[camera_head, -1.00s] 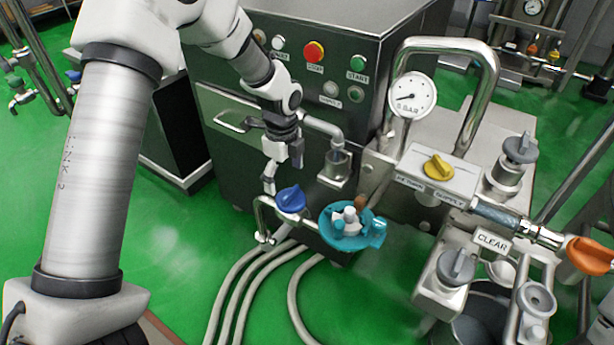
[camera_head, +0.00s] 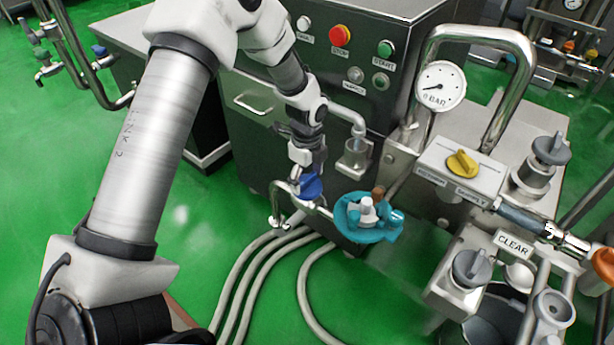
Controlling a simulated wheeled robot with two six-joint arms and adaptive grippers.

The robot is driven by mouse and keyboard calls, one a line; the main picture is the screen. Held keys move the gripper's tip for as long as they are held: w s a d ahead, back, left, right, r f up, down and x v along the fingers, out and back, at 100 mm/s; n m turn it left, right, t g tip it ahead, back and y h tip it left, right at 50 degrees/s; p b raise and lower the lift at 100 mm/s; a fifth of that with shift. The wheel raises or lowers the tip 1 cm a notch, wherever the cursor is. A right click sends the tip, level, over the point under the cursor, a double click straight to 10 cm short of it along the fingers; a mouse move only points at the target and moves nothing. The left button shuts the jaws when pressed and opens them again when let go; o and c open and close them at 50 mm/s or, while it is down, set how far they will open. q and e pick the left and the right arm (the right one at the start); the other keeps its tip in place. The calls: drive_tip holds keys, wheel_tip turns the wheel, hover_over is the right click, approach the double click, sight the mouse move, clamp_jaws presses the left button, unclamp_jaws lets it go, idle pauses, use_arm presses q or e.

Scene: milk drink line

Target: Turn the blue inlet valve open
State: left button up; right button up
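The blue inlet valve handle (camera_head: 309,187) sits on a bent steel pipe (camera_head: 277,203) low in front of the dark machine cabinet. My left gripper (camera_head: 308,170) is at the handle, with its fingers reaching down over the top and back of it. The fingers partly hide the handle. I cannot tell whether they grip it or only touch it. My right gripper does not show in the view.
A teal round part (camera_head: 368,217) with white and brown pieces stands just right of the valve. A steel spout and cup (camera_head: 356,153) are close behind. Pale hoses (camera_head: 262,262) run over the green floor. A pressure gauge (camera_head: 440,86) and yellow valve (camera_head: 462,164) are further right.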

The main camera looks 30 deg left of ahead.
use_arm(q)
drive_tip(key=c, duration=0.5)
drive_tip(key=shift+o, duration=0.2)
drive_tip(key=n+p, duration=0.1)
drive_tip(key=p, duration=0.1)
drive_tip(key=n+p, duration=0.1)
drive_tip(key=n, duration=0.1)
drive_tip(key=shift+r+p, duration=0.25)
drive_tip(key=shift+p, duration=0.15)
drive_tip(key=n+p, duration=0.3)
drive_tip(key=n, duration=0.1)
drive_tip(key=n+p, duration=0.4)
drive_tip(key=n, duration=0.2)
drive_tip(key=shift+w+f+n+p, duration=0.15)
drive_tip(key=shift+n+p, duration=1.05)
drive_tip(key=shift+n, duration=1.2)
